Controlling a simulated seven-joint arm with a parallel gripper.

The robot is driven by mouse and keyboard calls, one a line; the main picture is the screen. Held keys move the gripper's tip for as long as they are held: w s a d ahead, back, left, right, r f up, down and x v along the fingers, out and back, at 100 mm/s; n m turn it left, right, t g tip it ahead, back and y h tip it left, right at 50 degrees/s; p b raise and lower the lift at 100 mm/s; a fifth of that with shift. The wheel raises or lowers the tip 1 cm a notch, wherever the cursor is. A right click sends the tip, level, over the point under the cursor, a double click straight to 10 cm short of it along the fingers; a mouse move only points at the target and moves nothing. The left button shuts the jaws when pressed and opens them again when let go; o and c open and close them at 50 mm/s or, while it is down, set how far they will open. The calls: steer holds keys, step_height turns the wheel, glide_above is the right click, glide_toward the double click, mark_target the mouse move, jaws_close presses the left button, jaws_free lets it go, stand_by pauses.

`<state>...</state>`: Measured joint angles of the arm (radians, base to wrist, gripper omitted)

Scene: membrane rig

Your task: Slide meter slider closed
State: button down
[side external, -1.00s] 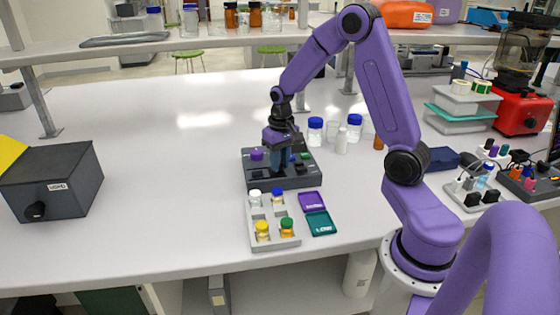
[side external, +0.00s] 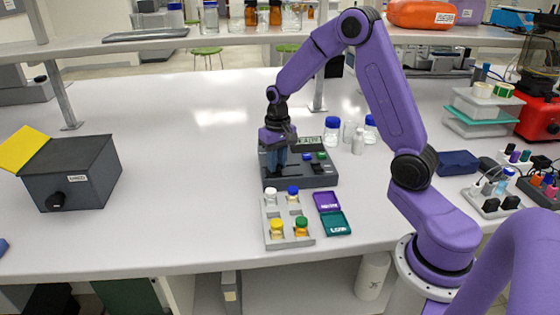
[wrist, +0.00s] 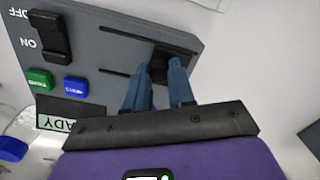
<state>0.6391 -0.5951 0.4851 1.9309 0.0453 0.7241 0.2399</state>
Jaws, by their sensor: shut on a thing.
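The meter is a dark grey box (side external: 322,180) on the bench, also filling the upper part of the wrist view (wrist: 120,52). Its face has an ON/OFF rocker switch, green and blue buttons, a small display (side external: 309,143) and two dark slots. A black slider knob (wrist: 158,68) stands near the slot end away from the switch. My gripper (wrist: 158,63) points down with its blue fingers shut around this knob. In the side view my gripper (side external: 280,168) is over the left part of the meter and hides the knob.
A grey rack with capped vials (side external: 286,238) and purple and teal cases (side external: 336,223) lie in front of the meter. Bottles (side external: 332,131) stand behind it. A dark box with a yellow lid (side external: 72,172) is far left, with clear bench between.

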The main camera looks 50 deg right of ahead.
steer(key=shift+w+a, duration=0.2)
steer(key=c, duration=0.9)
jaws_free()
steer(key=shift+c, duration=0.2)
steer(key=shift+d+r, duration=0.1)
step_height(320, 180, up, 17)
steer(key=shift+s+d+r, duration=0.15)
steer(key=shift+d, duration=0.05)
